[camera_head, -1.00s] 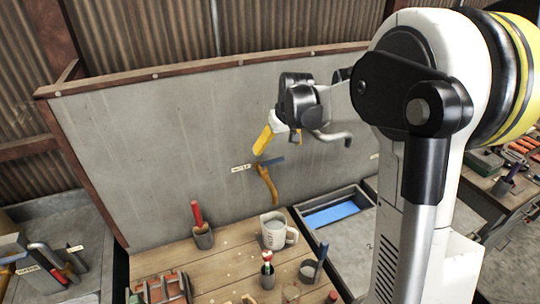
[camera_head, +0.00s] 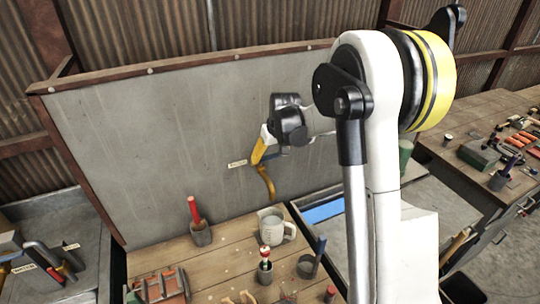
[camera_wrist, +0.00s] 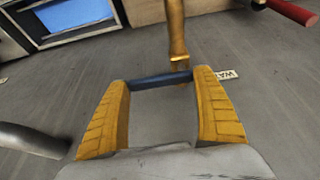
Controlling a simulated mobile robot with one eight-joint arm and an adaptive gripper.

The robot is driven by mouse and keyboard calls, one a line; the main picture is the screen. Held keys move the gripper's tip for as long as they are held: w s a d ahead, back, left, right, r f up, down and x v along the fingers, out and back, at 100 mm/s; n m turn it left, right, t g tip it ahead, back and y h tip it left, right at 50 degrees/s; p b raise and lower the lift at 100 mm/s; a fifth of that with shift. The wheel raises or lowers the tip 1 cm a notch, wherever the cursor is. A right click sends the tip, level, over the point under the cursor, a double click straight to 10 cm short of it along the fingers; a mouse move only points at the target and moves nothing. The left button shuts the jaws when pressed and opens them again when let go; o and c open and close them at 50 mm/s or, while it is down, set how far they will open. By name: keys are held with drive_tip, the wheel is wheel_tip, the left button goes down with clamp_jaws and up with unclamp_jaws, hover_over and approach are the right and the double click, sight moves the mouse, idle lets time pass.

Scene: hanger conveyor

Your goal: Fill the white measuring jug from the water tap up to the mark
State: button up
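The white measuring jug (camera_head: 277,230) stands upright on the wooden bench, handle to the right; its fill level and mark are not readable. The brass tap spout (camera_head: 267,182) curves down from the wall and its end appears above the jug in the head view. My gripper (camera_head: 261,153) is at the tap's head. In the wrist view, my gripper's yellow fingers (camera_wrist: 163,82) are spread apart, with the blue tap handle (camera_wrist: 160,80) spanning the gap at the fingertips. Whether they touch it is unclear. The brass spout (camera_wrist: 177,30) extends beyond. No water stream is visible.
A label (camera_head: 237,163) is beside the tap. A cup with a red-handled tool (camera_head: 201,235), a small cup with a brush (camera_head: 265,270) and a dark cup (camera_head: 306,266) stand near the jug. A blue-bottomed basin (camera_head: 325,211) lies right. A grey rod (camera_wrist: 30,140) is near my gripper.

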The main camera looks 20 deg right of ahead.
drive_tip(key=shift+c, duration=1.2)
drive_tip(key=shift+s+a+f+m+h+b, duration=0.15)
drive_tip(key=shift+s+m+h+b, duration=0.15)
drive_tip(key=shift+m+b, duration=0.45)
drive_tip(key=shift+s+a+m+h, duration=0.15)
drive_tip(key=shift+m+h, duration=0.1)
drive_tip(key=shift+m, duration=0.4)
drive_tip(key=shift+s+d+m+h, duration=0.15)
drive_tip(key=shift+m+h, duration=0.1)
drive_tip(key=shift+m, duration=0.35)
drive_tip(key=shift+a, duration=0.1)
drive_tip(key=o, duration=1.4)
drive_tip(key=shift+w, duration=0.1)
drive_tip(key=shift+r, duration=0.25)
drive_tip(key=v, duration=1.1)
drive_tip(key=shift+r, duration=0.4)
